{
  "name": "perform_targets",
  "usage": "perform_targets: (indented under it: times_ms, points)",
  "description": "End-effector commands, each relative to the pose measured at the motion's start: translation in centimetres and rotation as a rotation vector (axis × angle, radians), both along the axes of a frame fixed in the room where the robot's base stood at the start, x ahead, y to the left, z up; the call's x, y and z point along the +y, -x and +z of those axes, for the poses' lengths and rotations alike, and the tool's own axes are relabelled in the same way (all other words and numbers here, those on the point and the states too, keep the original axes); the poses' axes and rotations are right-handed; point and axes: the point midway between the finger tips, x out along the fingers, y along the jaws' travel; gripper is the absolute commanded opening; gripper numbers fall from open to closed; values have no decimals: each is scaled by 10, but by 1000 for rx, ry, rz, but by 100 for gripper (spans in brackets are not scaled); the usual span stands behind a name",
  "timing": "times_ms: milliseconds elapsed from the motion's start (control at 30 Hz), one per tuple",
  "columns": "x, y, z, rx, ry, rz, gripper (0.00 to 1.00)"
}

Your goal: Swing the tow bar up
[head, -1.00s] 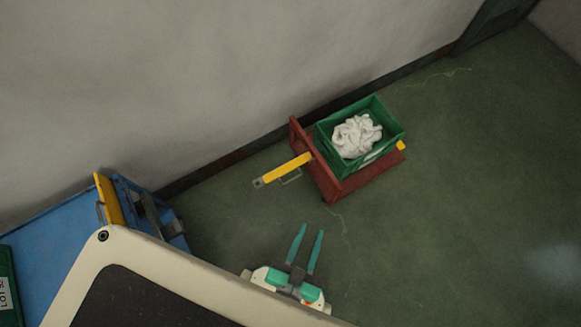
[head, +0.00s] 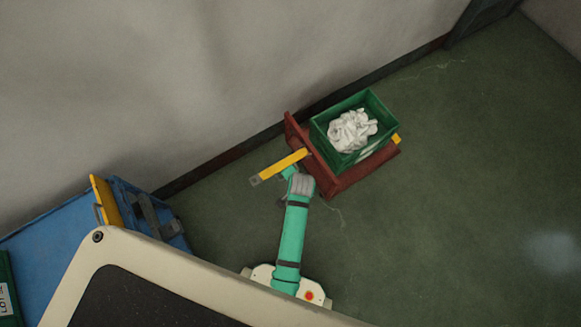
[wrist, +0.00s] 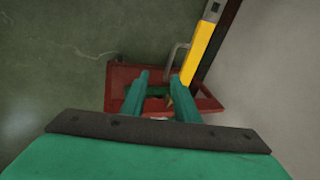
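The yellow tow bar (head: 279,167) sticks out from the left end of a red cart (head: 340,182) and looks lowered. In the wrist view the bar (wrist: 203,45) runs up to a grey end, with a grey loop handle (wrist: 177,52) on its side. My gripper (wrist: 160,75) is open, its two teal fingers apart. The handle is just beyond the fingertips, close to the right finger; whether it lies between them is unclear. In the head view my arm hides the handle and most of my gripper.
A green crate (head: 322,143) with white cloth (head: 352,131) sits on the red cart, close to the wall. A blue cart (head: 45,235) with an upright yellow bar (head: 106,202) stands at the left. The floor at right is clear.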

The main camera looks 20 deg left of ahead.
Motion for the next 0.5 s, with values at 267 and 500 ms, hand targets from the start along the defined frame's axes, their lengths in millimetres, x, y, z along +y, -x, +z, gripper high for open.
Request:
perform_targets:
  times_ms: [267,500]
  points:
    - [18,-36,11,174,0,-53,28]
    - [22,-41,5,207,3,-64,28]
